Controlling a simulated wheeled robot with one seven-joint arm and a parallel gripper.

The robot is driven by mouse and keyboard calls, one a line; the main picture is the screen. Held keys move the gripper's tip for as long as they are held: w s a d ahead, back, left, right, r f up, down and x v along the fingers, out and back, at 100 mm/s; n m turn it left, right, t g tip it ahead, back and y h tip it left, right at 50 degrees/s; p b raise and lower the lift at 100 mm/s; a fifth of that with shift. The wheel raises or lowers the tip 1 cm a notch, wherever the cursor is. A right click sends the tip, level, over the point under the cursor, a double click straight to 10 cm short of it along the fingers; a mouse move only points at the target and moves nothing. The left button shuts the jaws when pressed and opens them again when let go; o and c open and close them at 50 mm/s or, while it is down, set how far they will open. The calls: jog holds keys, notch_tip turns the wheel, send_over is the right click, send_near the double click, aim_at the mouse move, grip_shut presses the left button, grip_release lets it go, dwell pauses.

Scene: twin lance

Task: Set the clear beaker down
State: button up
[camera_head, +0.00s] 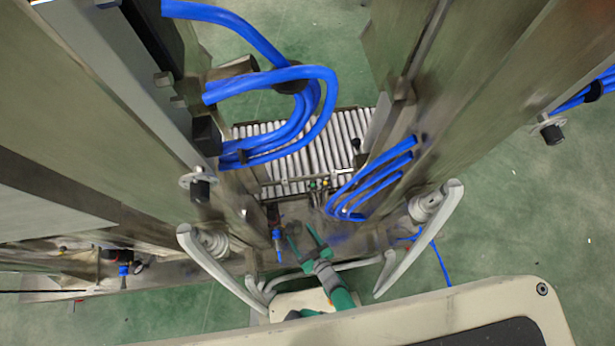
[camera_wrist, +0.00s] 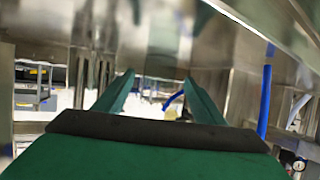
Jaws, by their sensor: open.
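My gripper (camera_head: 303,240) has two green fingers, spread apart, at the lower middle of the head view. In the wrist view my gripper (camera_wrist: 157,88) shows its fingers apart, with no object visible between them. I cannot make out a clear beaker in either view.
Tall metal columns stand on both sides, with blue hoses (camera_head: 318,90) looping from them. A roller conveyor (camera_head: 318,158) lies between the columns. Pale curved bars (camera_head: 425,240) flank my gripper. Green floor (camera_head: 520,225) is open at the right. A blue hose (camera_wrist: 265,100) hangs at the right in the wrist view.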

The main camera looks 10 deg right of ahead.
aim_at(299, 232)
jog(key=x, duration=0.5)
jog(key=shift+d, duration=0.1)
jog(key=c, duration=1.1)
